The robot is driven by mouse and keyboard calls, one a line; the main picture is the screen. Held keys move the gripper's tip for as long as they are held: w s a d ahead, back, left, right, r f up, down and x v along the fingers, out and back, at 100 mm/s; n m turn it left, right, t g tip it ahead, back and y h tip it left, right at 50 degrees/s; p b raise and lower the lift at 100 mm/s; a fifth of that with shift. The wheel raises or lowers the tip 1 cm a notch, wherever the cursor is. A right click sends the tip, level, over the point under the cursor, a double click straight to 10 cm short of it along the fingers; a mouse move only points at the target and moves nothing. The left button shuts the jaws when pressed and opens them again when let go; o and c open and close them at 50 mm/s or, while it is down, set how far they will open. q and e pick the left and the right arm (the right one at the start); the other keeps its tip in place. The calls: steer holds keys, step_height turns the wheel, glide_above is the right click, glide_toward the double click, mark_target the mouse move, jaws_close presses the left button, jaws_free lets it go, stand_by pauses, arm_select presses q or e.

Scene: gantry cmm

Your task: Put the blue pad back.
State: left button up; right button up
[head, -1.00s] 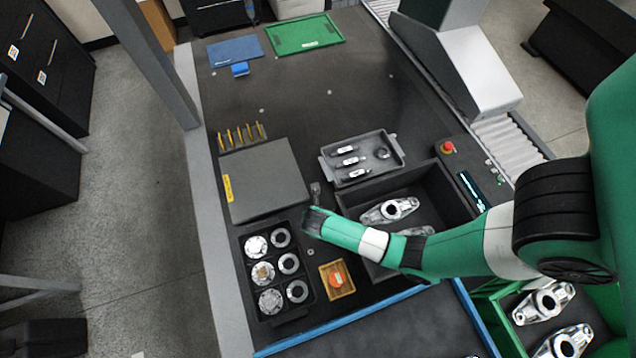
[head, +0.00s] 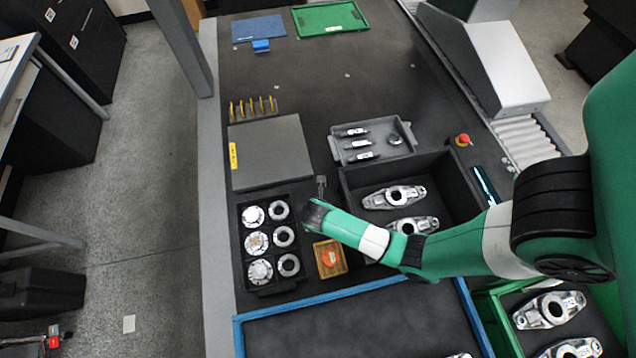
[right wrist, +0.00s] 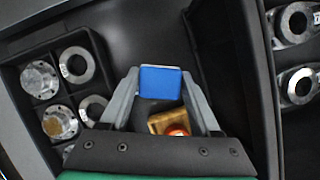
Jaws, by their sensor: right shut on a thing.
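My right gripper (head: 320,186) reaches in from the right in the head view, over the work table beside the black parts bin. In the right wrist view, my right gripper (right wrist: 160,84) has its two grey fingers shut on a square blue pad (right wrist: 160,78). The pad is hidden from the head view. A flat blue mat (head: 259,28) lies at the far left of the table, with a small blue block (head: 261,46) at its near edge. My left gripper is not in view.
A black tray (head: 264,199) of metal rings and a wooden tray (head: 330,260) with a red-orange item are near my gripper. A grey plate (head: 270,150), a grey tool tray (head: 372,142) and a black bin (head: 460,190) surround it. The far middle table is mostly clear.

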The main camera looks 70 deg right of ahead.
steer(key=f, duration=0.1)
steer(key=w+d+f+b, duration=0.1)
steer(key=d+f, duration=0.1)
steer(key=f, duration=0.1)
steer(key=shift+w+d, duration=0.1)
steer(key=shift+w, duration=0.1)
steer(key=shift+w+d+f+b, duration=0.15)
steer(key=shift+w+d+b, duration=0.1)
steer(key=shift+d+b, duration=0.05)
steer(key=f+b, duration=0.2)
steer(key=f, duration=0.1)
steer(key=shift+w+d+f, duration=0.1)
steer(key=shift+d+f, duration=0.05)
steer(key=shift+d, duration=0.05)
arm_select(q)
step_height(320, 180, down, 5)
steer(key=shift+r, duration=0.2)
arm_select(e)
steer(key=shift+f, duration=0.15)
steer(key=shift+f, duration=0.2)
steer(key=o, duration=1.5)
steer(key=shift+c, duration=0.2)
